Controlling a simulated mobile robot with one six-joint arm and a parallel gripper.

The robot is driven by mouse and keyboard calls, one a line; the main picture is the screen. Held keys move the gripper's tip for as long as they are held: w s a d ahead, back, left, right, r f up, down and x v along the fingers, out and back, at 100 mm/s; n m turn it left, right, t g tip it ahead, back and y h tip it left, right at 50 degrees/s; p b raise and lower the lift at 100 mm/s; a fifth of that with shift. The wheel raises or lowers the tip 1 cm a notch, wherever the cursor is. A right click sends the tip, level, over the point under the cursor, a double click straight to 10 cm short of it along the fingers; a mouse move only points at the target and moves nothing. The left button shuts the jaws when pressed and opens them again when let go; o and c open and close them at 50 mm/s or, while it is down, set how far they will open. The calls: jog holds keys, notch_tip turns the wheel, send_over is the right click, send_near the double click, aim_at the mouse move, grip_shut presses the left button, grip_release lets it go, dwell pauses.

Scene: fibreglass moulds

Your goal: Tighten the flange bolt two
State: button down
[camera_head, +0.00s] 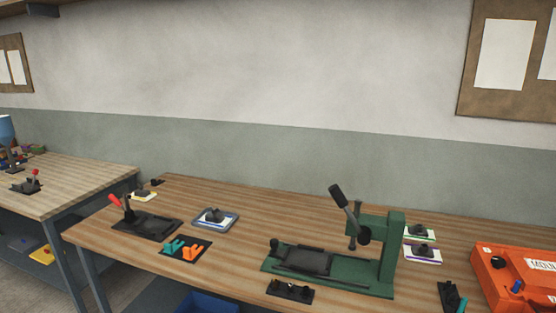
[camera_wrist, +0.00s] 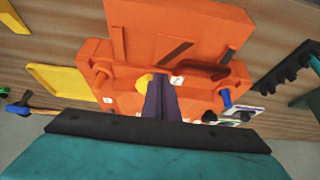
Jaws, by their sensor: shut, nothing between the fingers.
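The orange mould (camera_head: 492,274) stands at the right end of the bench, cut off by the picture's edge. It carries a white label with dark lettering and a blue knob or bolt (camera_head: 517,286). In the wrist view the orange mould (camera_wrist: 130,50) fills the middle, with the blue bolt (camera_wrist: 226,97) at its right and small white number tags. I cannot read which bolt is number two. My gripper (camera_wrist: 160,80) is shut and empty, its dark fingers over the mould's near part and hiding some of it. Whether it touches is unclear.
A green press (camera_head: 385,250) with a raised lever stands mid-bench. A black toggle clamp (camera_head: 148,224) with a red handle, a mat with teal and orange pieces (camera_head: 186,247) and a grey tray (camera_head: 230,222) lie left. A yellow tray (camera_wrist: 62,80) lies beside the mould.

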jog(key=shift+s+r, duration=0.1)
jog(key=shift+s, duration=0.05)
jog(key=shift+r+p, duration=1.55)
jog(key=shift+r, duration=1.35)
